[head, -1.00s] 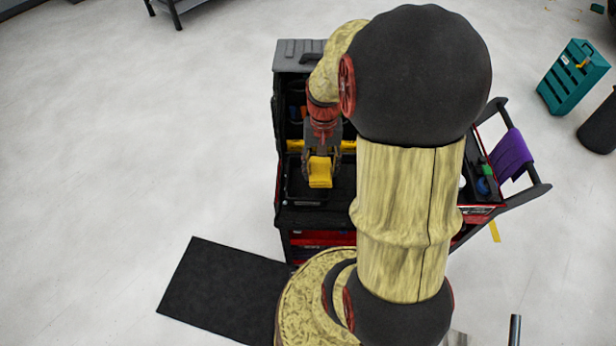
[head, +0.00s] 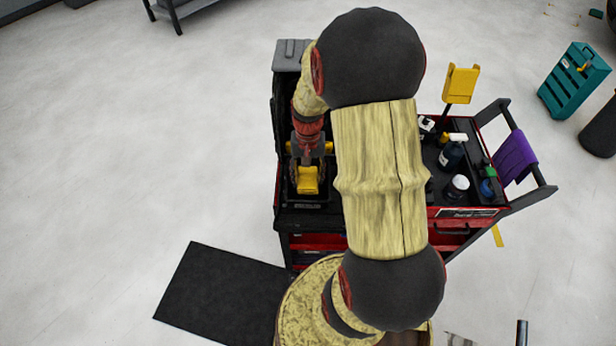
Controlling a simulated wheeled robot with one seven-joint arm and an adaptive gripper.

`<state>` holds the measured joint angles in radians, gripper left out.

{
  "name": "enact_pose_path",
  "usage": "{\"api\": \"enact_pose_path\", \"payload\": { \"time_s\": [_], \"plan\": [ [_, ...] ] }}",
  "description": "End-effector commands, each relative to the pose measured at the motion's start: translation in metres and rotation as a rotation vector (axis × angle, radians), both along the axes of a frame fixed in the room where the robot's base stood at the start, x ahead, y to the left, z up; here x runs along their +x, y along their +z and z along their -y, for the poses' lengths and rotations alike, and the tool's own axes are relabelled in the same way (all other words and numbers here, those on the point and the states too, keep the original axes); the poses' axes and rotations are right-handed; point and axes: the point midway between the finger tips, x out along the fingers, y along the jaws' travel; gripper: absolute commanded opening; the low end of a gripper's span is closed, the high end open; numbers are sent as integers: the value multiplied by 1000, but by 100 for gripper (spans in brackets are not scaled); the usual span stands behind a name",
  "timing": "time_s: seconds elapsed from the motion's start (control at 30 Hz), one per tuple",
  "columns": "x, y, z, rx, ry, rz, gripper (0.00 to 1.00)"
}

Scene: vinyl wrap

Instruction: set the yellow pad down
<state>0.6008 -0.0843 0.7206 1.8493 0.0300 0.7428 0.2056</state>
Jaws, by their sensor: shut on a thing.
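The yellow pad (head: 308,180) shows in the head view, low between the fingers of my gripper (head: 307,172). My gripper points down and is shut on the pad. The pad is over or in a black tray (head: 312,206) on the left part of the tool cart (head: 330,240). I cannot tell whether the pad touches the tray's floor. My arm hides the middle of the cart.
Spray bottles (head: 453,152) and a jar (head: 456,188) stand on the cart's right part. A yellow holder (head: 461,83) rises behind them. A purple cloth (head: 514,157) hangs on the cart handle. A black mat (head: 222,295) lies on the floor at left.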

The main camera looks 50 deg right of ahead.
Motion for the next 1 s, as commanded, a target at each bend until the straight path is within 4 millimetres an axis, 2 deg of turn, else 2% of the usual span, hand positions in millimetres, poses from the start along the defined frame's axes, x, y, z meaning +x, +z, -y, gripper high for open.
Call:
{"api": "enact_pose_path", "payload": {
  "time_s": [0.6,0.63,0.73,1.0],
  "plan": [
    [0,-12,0,0,0,0,25],
    [0,-12,0,1,0,-1,50],
    [0,-12,0,1,0,-1,56],
    [0,-11,0,1,0,-1,56]
  ]
}}
